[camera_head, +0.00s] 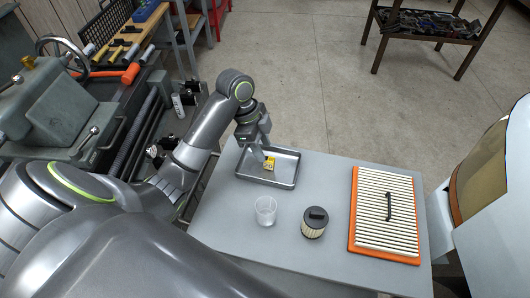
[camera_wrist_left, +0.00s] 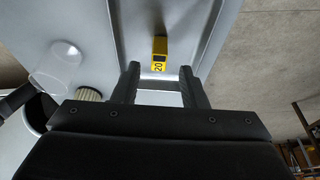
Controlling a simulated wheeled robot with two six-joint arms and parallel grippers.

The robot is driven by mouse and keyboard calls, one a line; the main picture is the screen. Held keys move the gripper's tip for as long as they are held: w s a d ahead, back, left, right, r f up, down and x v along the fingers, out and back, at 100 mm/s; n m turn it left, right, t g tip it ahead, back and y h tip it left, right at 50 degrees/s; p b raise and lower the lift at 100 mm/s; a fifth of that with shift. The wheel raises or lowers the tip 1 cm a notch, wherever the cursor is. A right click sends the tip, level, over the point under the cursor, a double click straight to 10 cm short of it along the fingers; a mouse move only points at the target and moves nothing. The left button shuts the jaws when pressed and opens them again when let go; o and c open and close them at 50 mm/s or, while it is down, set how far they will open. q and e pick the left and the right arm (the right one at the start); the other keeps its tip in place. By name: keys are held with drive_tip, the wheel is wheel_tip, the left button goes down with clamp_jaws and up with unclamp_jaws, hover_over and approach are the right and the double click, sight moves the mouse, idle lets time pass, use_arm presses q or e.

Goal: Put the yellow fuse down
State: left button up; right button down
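The yellow fuse (camera_head: 269,163) lies in the grey metal tray (camera_head: 281,183) at the far left of the table. In the left wrist view the fuse (camera_wrist_left: 160,46) shows the number 20 and sits just beyond the fingertips, lined up with the gap between them. My left gripper (camera_head: 261,153) is over the tray. Its fingers (camera_wrist_left: 159,72) are spread much wider than the fuse, with clear space on both sides, and touch nothing that I can see. My right gripper is not in view.
On the grey table (camera_head: 212,226) stand a clear cup (camera_head: 265,211), a round black-topped filter (camera_head: 315,223) and an orange-framed air filter (camera_head: 384,215). A workbench with a vise and tools is at left.

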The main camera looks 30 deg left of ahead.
use_arm(q)
drive_tip(key=p+v, duration=0.5)
drive_tip(key=v, duration=0.4)
drive_tip(key=shift+f, duration=0.15)
